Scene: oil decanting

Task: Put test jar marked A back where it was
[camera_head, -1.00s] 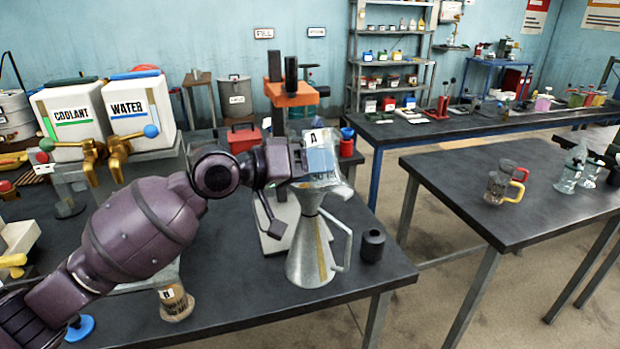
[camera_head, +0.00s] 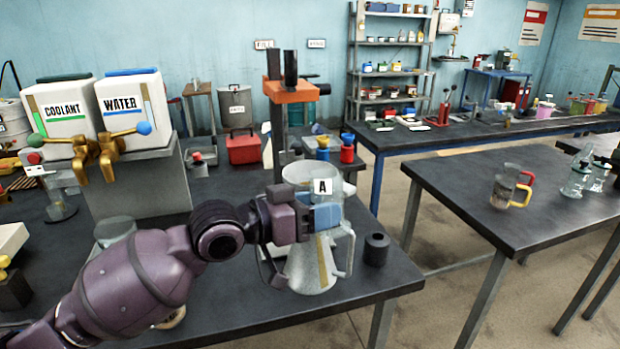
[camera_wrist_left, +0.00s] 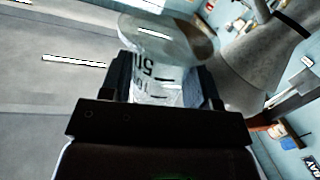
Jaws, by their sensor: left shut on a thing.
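The clear test jar marked A (camera_head: 298,173) is upright in my left gripper (camera_head: 322,217), its white A label facing the head camera. The gripper is shut around the lower part of the jar. Its glass and printed scale also show between the fingers in the left wrist view (camera_wrist_left: 155,88). My right gripper is not in view.
A black cylinder (camera_head: 376,249) stands right of the measure near the bench edge. An orange-topped press (camera_head: 297,91) stands behind the jar. COOLANT (camera_head: 62,112) and WATER (camera_head: 130,106) tanks stand at left. Another glass jar (camera_head: 115,228) is partly hidden by my arm.

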